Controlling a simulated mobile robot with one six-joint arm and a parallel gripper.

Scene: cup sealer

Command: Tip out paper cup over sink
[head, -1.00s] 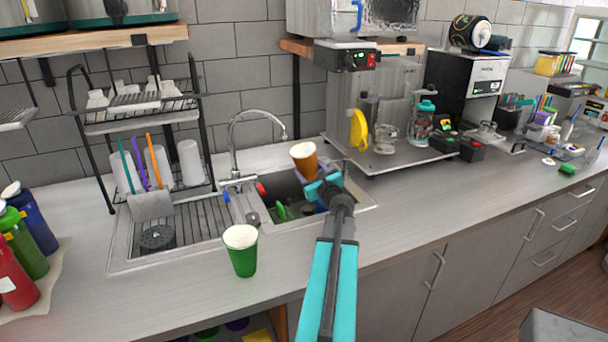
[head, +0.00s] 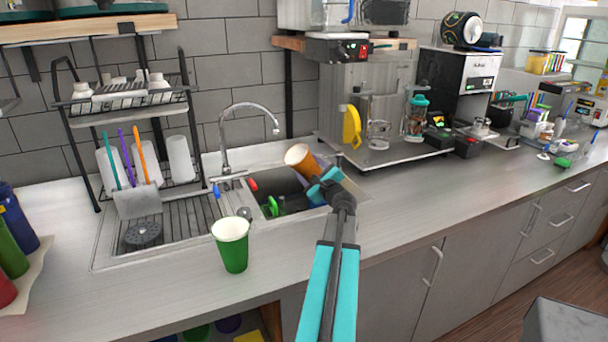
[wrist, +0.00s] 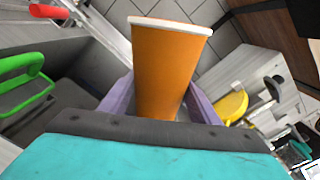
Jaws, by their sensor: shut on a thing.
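An orange paper cup (head: 300,159) with a white rim is held by my gripper (head: 318,176) above the right part of the sink (head: 262,188). The cup is tilted, with its mouth toward the upper left in the head view. In the wrist view the cup (wrist: 168,70) stands between two purple fingers, and my gripper (wrist: 160,98) is shut on it. The inside of the cup is hidden, and no falling contents show. Green items (head: 272,206) lie in the basin.
A green cup (head: 232,245) stands upright on the counter in front of the sink. The faucet (head: 226,140) rises behind the basin. A dish rack (head: 125,120) stands left, and a metal machine (head: 385,150) stands right. Counter front right is clear.

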